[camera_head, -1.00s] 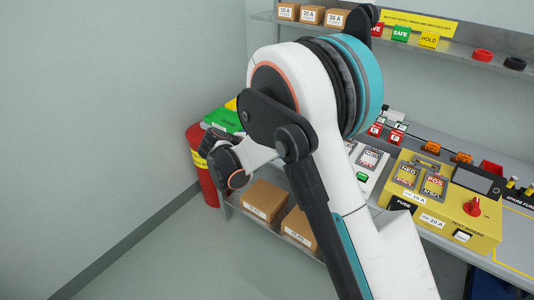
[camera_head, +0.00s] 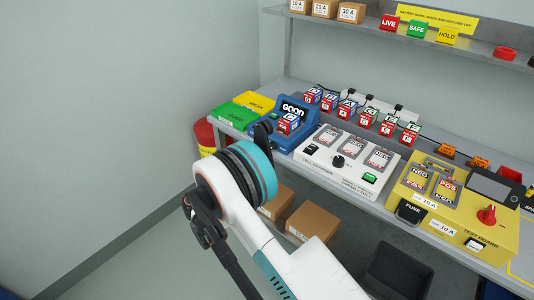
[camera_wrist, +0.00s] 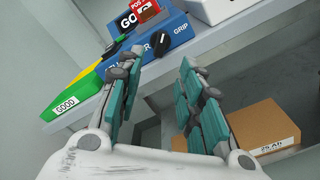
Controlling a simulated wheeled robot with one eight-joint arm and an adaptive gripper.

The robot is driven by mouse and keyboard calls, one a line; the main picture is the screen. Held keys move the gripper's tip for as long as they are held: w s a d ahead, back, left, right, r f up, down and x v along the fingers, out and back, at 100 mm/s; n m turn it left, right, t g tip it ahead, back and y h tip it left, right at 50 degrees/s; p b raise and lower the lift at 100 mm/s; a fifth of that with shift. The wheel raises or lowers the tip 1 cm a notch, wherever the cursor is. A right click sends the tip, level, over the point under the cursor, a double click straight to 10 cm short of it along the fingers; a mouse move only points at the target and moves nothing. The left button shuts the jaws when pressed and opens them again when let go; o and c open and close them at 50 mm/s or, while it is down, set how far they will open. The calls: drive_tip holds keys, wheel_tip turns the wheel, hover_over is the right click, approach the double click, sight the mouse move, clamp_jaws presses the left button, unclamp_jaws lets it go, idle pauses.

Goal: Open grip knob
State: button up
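The grip knob (camera_wrist: 160,43) is a black knob on the front of the blue tester (camera_wrist: 123,67), beside the word GRIP, in the wrist view. My gripper (camera_wrist: 158,72) is open and empty, its two teal-padded fingers apart, a little short of the knob and below it in the picture. A red and white block (camera_wrist: 146,9) sits on the tester. In the head view the blue tester (camera_head: 312,130) stands on the bench with a GOOD sign and the block (camera_head: 288,123). The knob is not clear there, and my arm hides most of my gripper.
Green (camera_head: 233,115) and yellow (camera_head: 256,102) bins stand left of the tester. A white panel (camera_head: 345,160) and yellow test board (camera_head: 455,210) stand right. Several lettered blocks line the back. Cardboard boxes (camera_head: 311,222) sit on the lower shelf under the bench edge.

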sight(272, 147)
drive_tip(key=b+x, duration=0.2)
drive_tip(key=x, duration=0.8)
drive_tip(key=shift+b, duration=0.3)
clamp_jaws()
